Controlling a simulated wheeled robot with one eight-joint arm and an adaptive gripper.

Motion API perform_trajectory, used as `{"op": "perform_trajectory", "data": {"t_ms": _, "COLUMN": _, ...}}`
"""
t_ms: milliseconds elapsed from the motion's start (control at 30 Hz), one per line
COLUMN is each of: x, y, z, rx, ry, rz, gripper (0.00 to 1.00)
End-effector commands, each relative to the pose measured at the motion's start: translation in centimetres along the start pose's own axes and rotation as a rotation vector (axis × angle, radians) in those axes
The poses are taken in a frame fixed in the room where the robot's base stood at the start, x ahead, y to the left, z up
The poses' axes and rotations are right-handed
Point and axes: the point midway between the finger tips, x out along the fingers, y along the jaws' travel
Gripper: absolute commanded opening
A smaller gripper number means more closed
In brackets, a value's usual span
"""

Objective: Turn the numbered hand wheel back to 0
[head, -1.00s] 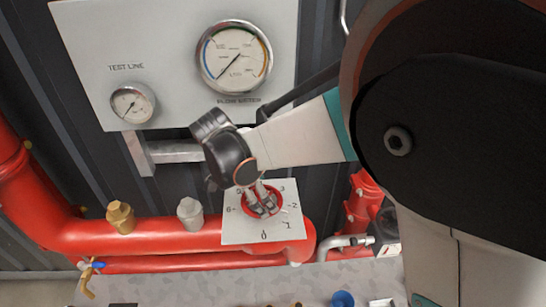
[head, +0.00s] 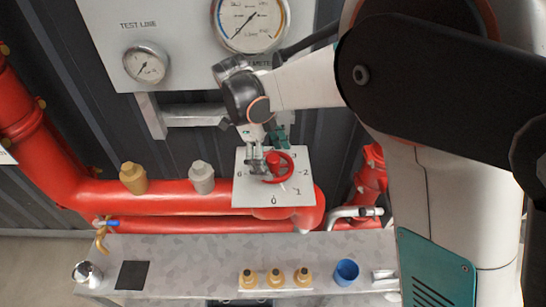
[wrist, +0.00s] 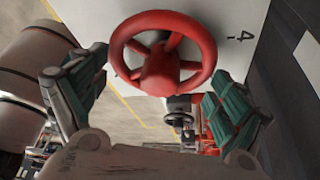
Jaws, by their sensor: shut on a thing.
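The red hand wheel (head: 290,164) is on a pale square plate (head: 248,195) with numbers around it. The 0 is at the bottom, 1 at lower right, 2 at right and 6 at left. A thin pale mark lies near the 1; I cannot tell if it is a pointer. My gripper (head: 264,158) is at the wheel's upper left and partly hides it. In the wrist view, the wheel (wrist: 160,70) shows its rim, spokes and hub. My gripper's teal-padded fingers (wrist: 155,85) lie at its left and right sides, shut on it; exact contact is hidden.
Red pipes (head: 150,196) run behind and below the plate. A gauge panel (head: 190,45) is above. A grey bench (head: 200,255) below holds several brass fittings (head: 275,279), a blue cup (head: 346,271) and a black square (head: 133,275). A blue-handled valve (head: 105,224) is at left.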

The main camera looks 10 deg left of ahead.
Motion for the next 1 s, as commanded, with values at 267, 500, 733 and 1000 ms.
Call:
{"op": "perform_trajectory", "data": {"t_ms": 267, "x": 0.08, "y": -0.04, "z": 0.01, "rx": -0.001, "ry": 0.0, "rz": -0.002, "gripper": 1.0}}
{"op": "perform_trajectory", "data": {"t_ms": 500, "x": 0.04, "y": 0.04, "z": 0.02, "rx": -0.031, "ry": -0.001, "rz": -0.014, "gripper": 1.0}}
{"op": "perform_trajectory", "data": {"t_ms": 733, "x": 0.07, "y": 0.15, "z": 0.07, "rx": -0.31, "ry": -0.001, "rz": -0.13, "gripper": 1.0}}
{"op": "perform_trajectory", "data": {"t_ms": 1000, "x": 0.01, "y": 0.1, "z": 0.07, "rx": -0.614, "ry": 0.0, "rz": -0.256, "gripper": 1.0}}
